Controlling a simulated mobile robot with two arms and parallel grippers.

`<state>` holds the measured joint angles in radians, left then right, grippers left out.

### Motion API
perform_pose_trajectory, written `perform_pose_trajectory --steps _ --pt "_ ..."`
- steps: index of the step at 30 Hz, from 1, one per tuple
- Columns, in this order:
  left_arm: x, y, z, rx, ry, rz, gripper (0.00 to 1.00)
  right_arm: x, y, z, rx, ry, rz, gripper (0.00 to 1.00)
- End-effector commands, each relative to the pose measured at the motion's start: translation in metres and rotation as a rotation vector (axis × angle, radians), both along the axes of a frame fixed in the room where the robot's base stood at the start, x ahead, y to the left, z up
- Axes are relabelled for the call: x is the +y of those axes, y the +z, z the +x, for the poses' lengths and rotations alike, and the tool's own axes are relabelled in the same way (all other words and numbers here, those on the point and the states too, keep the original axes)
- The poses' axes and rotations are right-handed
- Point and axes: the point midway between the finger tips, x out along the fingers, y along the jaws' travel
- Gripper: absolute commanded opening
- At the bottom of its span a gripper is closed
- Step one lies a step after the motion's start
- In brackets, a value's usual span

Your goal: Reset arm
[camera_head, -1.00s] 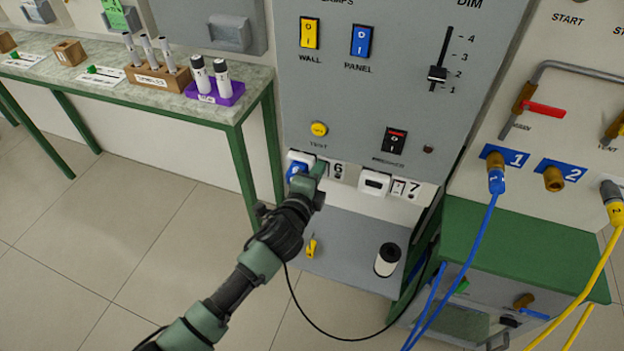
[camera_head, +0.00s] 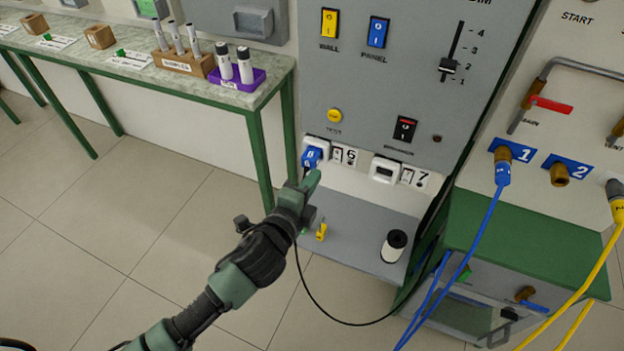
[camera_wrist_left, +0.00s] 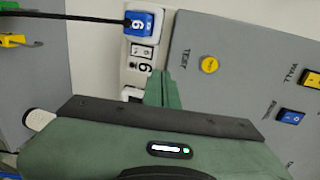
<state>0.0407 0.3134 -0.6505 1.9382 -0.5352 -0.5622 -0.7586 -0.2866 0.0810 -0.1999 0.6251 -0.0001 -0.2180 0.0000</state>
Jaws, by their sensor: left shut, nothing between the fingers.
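My left arm comes in from the lower left of the head view. Its green left gripper (camera_head: 311,181) is shut and empty, just below and in front of the blue plug (camera_head: 312,156) marked 6. The plug sits in the left white socket, with a black cable hanging from it. In the left wrist view the closed green fingers (camera_wrist_left: 162,88) point toward the panel, and the blue plug (camera_wrist_left: 140,22) shows apart from them. My right gripper is not in view.
The grey shelf (camera_head: 355,235) below the sockets holds a white roll with a black top (camera_head: 394,245) and a yellow clip (camera_head: 321,232). A workbench (camera_head: 150,72) with racks stands at left. Blue and yellow cables hang at right. The floor at left is clear.

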Motion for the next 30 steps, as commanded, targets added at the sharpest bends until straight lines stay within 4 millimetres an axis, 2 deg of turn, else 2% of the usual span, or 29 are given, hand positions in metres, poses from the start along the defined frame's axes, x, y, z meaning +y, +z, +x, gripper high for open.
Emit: perform_pose_trajectory --steps 7,17,20,23,26,27,30 --pt "0.001 0.001 -0.002 0.0 0.0 0.0 0.0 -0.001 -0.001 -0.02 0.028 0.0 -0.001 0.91" --pt "0.001 0.0 -0.002 0.001 0.001 0.0 0.0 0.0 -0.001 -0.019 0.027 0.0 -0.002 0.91" --pt "0.005 -0.014 -0.001 0.033 0.012 -0.013 0.0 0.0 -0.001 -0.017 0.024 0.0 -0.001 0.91" --pt "0.016 -0.055 0.001 0.122 0.049 -0.05 0.0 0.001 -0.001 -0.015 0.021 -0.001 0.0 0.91" --pt "0.036 -0.12 -0.005 0.263 0.117 -0.117 0.0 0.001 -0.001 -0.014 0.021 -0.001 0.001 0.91" --pt "0.046 -0.15 -0.01 0.327 0.152 -0.149 0.0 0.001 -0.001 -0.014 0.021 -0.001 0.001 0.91" --pt "0.07 -0.22 -0.032 0.479 0.249 -0.235 0.0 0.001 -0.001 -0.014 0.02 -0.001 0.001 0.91"
